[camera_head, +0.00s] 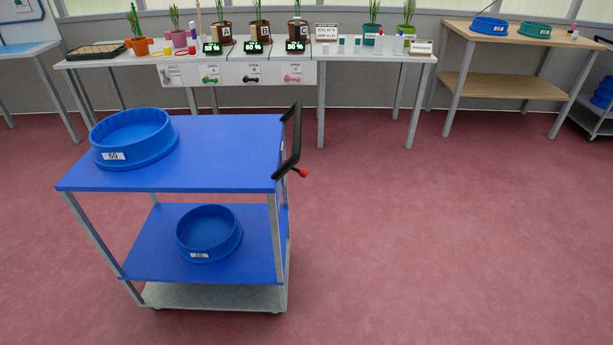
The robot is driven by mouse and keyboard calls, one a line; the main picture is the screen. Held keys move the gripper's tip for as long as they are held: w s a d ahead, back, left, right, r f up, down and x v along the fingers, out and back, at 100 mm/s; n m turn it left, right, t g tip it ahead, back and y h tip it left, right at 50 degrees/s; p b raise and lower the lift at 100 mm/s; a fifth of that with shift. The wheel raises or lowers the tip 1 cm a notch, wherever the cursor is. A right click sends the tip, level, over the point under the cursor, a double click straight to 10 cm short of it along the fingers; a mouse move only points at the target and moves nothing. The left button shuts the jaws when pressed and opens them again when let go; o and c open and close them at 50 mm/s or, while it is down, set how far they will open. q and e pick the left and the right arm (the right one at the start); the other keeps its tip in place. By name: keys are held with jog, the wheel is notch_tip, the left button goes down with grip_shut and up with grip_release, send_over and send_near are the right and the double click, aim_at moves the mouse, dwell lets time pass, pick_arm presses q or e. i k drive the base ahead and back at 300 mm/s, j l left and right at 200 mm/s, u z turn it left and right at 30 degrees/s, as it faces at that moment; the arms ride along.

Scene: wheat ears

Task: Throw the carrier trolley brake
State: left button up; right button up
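The carrier trolley (225,180) stands left of the middle in the head view, with two blue shelves on grey legs and a grey base. A black push handle (296,140) rises at its right end. A small lever with a red knob (303,172) sticks out to the right just below the handle; it looks like the brake. A blue round tray labelled 60 (135,135) sits on the top shelf. Another blue round tray (209,232) with a label sits on the lower shelf. Neither of my grippers shows in the view.
A long white table (375,57) with potted plants, displays and signs stands along the back wall. A wooden table (560,40) with blue and green trays is at the back right. Another trolley (598,100) shows at the right edge. The red floor (430,240) right of the trolley is clear.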

aim_at(303, 172)
jog(key=i+l, duration=0.8)
jog(key=i+l+u, duration=0.15)
jog(key=i+l, duration=0.7)
